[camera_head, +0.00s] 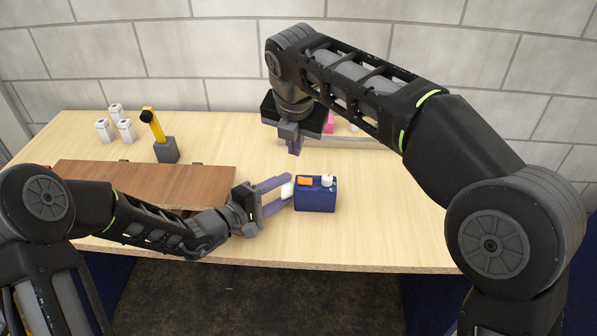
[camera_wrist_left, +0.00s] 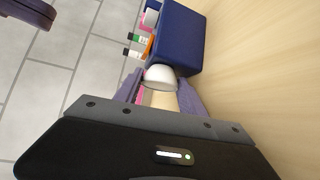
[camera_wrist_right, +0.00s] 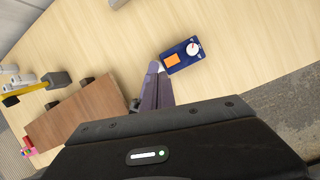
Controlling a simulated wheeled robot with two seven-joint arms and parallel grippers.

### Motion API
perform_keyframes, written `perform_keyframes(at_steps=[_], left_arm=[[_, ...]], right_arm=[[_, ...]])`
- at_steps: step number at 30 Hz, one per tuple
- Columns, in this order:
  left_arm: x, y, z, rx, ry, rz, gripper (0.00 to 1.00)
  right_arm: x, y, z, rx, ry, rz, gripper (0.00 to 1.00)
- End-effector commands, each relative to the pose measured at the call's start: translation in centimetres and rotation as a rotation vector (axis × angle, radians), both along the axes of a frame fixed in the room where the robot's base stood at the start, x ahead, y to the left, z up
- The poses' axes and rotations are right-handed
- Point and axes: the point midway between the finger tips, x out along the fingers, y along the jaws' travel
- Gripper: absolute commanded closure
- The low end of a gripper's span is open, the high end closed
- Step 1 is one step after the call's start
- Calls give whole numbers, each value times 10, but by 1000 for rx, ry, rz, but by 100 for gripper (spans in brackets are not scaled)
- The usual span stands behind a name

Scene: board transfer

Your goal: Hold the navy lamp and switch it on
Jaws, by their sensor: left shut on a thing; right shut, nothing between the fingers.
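The navy lamp (camera_head: 315,198) is a navy box on the table. An orange patch (camera_head: 305,181) and a white knob (camera_head: 327,180) are on its top, and a white dome (camera_wrist_left: 160,77) is on its side. My left gripper (camera_head: 283,194) is shut on the white dome, one finger on each side; the lamp body (camera_wrist_left: 182,38) is just beyond the fingertips. My right gripper (camera_head: 295,150) is shut and empty, above and behind the lamp, apart from it. In the right wrist view the lamp (camera_wrist_right: 184,57) lies past the fingertips (camera_wrist_right: 155,70).
A brown board (camera_head: 150,182) lies to the left. A low tray (camera_head: 360,142) with pink items stands at the back, partly hidden by my right arm. The table right of the lamp is clear.

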Motion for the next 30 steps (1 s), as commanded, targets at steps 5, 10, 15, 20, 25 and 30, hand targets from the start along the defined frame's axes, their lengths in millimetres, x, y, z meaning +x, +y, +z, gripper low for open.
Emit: perform_keyframes(at_steps=[5, 10, 15, 20, 25, 30], left_arm=[[0, 0, -1, 1, 1, 0, 100], [0, 0, -1, 1, 1, 0, 100], [0, 0, -1, 1, 1, 0, 100], [0, 0, -1, 1, 1, 0, 100], [0, 0, -1, 1, 1, 0, 100], [0, 0, -1, 1, 1, 0, 100]], right_arm=[[3, -3, 11, 166, 18, -453, 100], [5, -6, 20, 333, 39, -912, 100], [5, -10, 28, 497, 60, -1368, 100], [6, -16, 35, 645, 81, -1800, 100], [4, -19, 39, 784, 106, -2231, 100], [0, -18, 40, 868, 122, -2539, 100]])
